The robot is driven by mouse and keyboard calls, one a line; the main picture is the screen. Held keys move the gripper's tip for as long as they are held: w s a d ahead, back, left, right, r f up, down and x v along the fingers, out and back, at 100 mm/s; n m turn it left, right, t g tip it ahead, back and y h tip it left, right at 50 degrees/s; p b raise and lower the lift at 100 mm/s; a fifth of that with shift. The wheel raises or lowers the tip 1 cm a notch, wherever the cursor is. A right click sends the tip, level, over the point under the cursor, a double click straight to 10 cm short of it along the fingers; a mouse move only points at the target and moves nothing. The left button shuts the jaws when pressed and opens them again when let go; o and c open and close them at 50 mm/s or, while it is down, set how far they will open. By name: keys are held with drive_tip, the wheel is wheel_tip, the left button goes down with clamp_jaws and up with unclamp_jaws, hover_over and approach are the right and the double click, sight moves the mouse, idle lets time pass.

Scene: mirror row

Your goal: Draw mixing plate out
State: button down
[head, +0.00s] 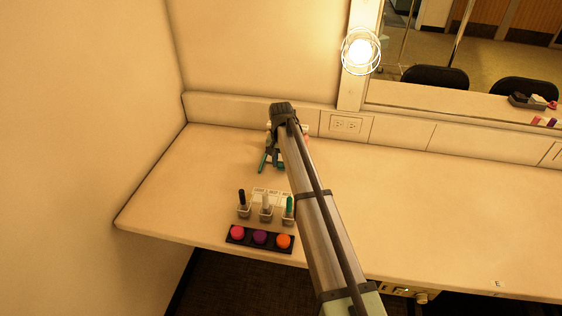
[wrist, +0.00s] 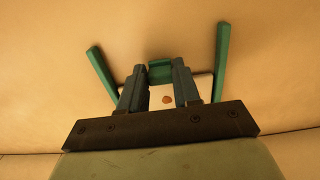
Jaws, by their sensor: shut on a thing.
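The mixing plate (wrist: 167,101) is a pale flat piece with a brown smear, seen between and beside my fingers in the wrist view. A teal block (wrist: 160,69) sits at its far edge, between my fingertips. My gripper (wrist: 159,80) is shut there on the plate; the fingers hide part of it, so the exact contact cannot be told. Teal bars of a stand (wrist: 222,62) flank the plate on both sides. In the head view my gripper (head: 271,148) is at the teal stand (head: 264,164) near the back of the counter, and my arm covers much of it.
In front are several small clear cups (head: 266,214) with upright sticks, a pale palette (head: 262,195) and a black tray (head: 237,241) of pink, purple and orange pots. The back wall has an outlet (head: 346,124).

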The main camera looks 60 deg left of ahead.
drive_tip(key=s+d, duration=0.5)
drive_tip(key=shift+a, duration=0.1)
idle(0.3)
drive_tip(key=shift+w, duration=0.1)
drive_tip(key=c, duration=0.8)
unclamp_jaws()
wheel_tip(320, 180, up, 14)
drive_tip(key=shift+w+f, duration=0.1)
idle(0.3)
